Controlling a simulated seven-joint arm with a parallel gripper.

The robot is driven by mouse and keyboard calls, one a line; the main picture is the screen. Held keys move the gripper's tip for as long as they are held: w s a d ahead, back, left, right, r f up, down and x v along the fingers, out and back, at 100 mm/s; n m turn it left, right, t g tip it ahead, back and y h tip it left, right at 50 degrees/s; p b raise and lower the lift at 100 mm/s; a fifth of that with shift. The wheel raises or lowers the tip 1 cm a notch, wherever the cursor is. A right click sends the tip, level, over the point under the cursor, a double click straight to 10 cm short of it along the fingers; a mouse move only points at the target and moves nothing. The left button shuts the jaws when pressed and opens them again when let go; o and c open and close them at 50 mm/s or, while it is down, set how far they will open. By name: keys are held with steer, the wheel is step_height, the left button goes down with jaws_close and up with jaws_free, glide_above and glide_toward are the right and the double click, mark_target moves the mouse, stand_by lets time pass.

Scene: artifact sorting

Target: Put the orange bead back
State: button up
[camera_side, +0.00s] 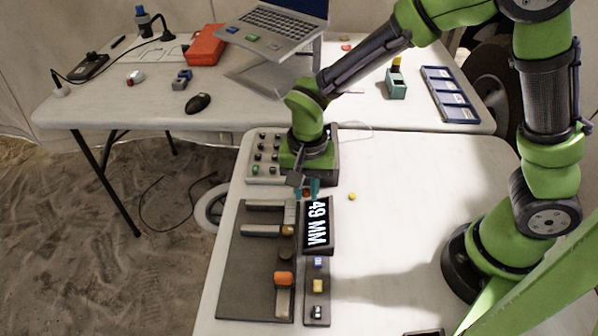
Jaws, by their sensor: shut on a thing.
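My gripper (306,191) is shut at the far left of the near table, just above the display. A small orange-red spot shows between its teal fingertips; it looks like the orange bead (306,194), mostly hidden by the fingers. A pale tray (250,178) with several small dark and green pieces in rows lies behind the gripper, and my arm covers its right part. A small yellow bead (351,197) lies loose on the table, right of the gripper.
A display (317,226) reads "49 MM". A narrow strip (318,300) holds small blocks. A laptop (270,30) stands behind.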

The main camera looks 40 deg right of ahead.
glide_above(245, 193)
steer(key=shift+s+f, duration=0.15)
steer(key=shift+f, duration=0.5)
steer(key=shift+w+f, duration=0.15)
steer(key=shift+w, duration=0.05)
steer(key=shift+f, duration=1.6)
steer(key=shift+f, duration=0.2)
steer(key=o, duration=0.8)
